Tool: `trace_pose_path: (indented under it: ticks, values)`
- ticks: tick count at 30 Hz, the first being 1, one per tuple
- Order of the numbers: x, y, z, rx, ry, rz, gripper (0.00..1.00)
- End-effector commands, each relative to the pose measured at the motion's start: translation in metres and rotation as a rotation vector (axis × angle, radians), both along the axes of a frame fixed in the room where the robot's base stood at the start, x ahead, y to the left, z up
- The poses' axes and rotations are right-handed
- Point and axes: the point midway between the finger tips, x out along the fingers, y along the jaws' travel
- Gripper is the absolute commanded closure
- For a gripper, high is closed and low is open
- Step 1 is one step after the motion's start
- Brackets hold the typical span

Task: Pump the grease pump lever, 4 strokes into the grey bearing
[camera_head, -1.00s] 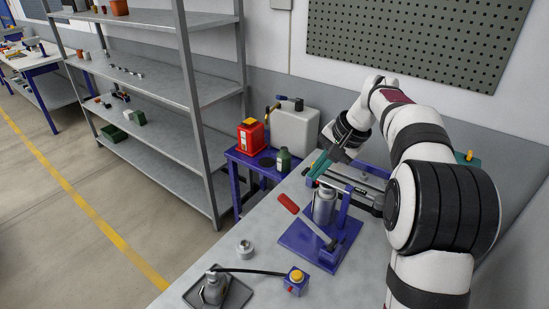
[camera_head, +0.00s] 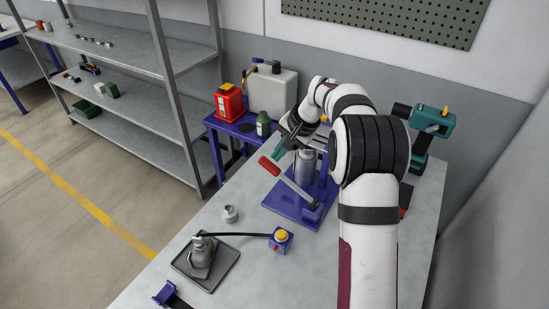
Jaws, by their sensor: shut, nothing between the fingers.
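A lever with a red grip (camera_head: 269,166) and a flat grey bar rises to the left from a blue base plate (camera_head: 284,205) on the bench. A grey metal cylinder (camera_head: 304,168) stands beside it in a blue frame, partly hidden by my arm. My gripper (camera_head: 278,153) has teal fingers and is shut and empty, just above and behind the red grip. I cannot tell whether they touch. A small grey round part (camera_head: 230,214) stands on the bench to the left; I cannot tell whether it is the grey bearing.
A dark tray (camera_head: 222,275) holds a grey metal device (camera_head: 201,254). A black hose runs to a blue box with a yellow button (camera_head: 281,238). A red can (camera_head: 229,102), green bottle (camera_head: 263,124) and white canister (camera_head: 272,92) stand behind. A teal drill (camera_head: 431,122) is at right.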

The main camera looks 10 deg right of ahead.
Motion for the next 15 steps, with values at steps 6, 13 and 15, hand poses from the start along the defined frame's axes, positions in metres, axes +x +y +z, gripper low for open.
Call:
trace_pose_path:
  ticks: [6,13,15]
  values:
    - [0.008,0.008,-0.024,0.000,0.000,0.001,1.00]
    - [0.010,0.010,-0.028,-0.001,-0.001,0.000,1.00]
    - [0.010,0.010,-0.028,-0.001,-0.001,0.000,1.00]
